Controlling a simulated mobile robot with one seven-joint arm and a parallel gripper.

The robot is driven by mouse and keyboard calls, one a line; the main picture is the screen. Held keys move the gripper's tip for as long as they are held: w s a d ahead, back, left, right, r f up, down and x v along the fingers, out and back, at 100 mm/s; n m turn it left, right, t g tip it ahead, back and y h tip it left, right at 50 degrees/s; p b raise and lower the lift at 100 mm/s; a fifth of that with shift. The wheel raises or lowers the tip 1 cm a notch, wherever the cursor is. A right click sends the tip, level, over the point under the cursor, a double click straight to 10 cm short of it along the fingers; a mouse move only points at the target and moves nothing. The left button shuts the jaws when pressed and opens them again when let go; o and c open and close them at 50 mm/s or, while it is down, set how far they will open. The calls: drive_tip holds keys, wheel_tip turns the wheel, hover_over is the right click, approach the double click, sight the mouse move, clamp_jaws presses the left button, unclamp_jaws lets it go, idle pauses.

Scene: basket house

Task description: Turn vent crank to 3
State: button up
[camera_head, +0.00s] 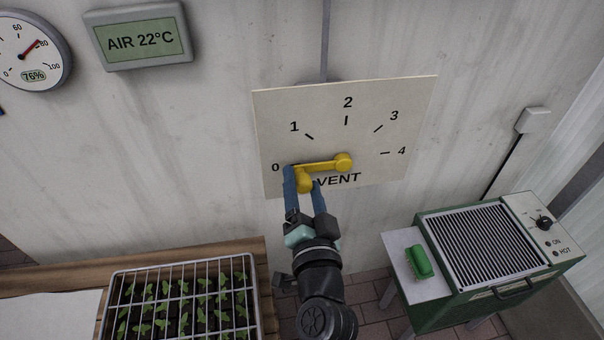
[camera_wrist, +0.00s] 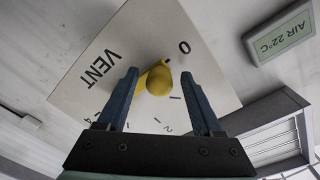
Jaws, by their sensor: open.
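The yellow vent crank (camera_head: 322,166) is on a white dial panel (camera_head: 415,110) marked 0 to 4 and VENT. Its hub is right of centre and its arm points left, toward the 0 mark. The crank's knob (camera_head: 304,184) sticks out from the left end of the arm. My gripper (camera_head: 304,178) is at the knob, with blue fingers on either side of it. In the wrist view the yellow knob (camera_wrist: 159,81) sits between the two open fingers (camera_wrist: 163,100), with gaps on both sides.
A wire-covered seedling tray (camera_head: 112,300) stands on a wooden bench at lower left. A green heater (camera_head: 428,315) with a green-handled object (camera_head: 420,262) beside its grille stands at lower right. An AIR 22°C display (camera_head: 90,38) and a round gauge (camera_head: 12,50) hang at upper left.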

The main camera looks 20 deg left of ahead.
drive_tip(key=shift+x, duration=0.75)
drive_tip(key=shift+c, duration=0.3)
clamp_jaws()
drive_tip(key=shift+r, duration=0.1)
